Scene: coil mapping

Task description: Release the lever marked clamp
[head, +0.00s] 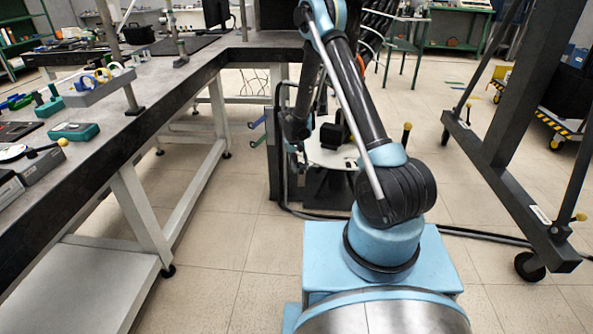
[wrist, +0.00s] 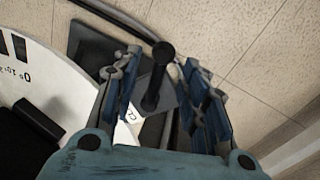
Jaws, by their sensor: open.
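In the wrist view, my gripper (wrist: 161,62) is open, with one blue-padded finger on each side of a black lever (wrist: 155,88) with a round knob end. I cannot tell whether the fingers touch it. A white dial plate (wrist: 60,70) with scale marks and a black block lies to the left. A small white label shows beside the left finger, but no readable word "clamp". In the head view, the round white plate (head: 325,157) sits on a dark stand behind my arm. My gripper (head: 298,160) is small and partly hidden at its left edge.
A long workbench (head: 150,85) with tools runs along the left. A grey wheeled frame (head: 505,140) stands at right. Dark cables lie on the floor. Tiled floor (head: 225,200) is clear between bench and stand.

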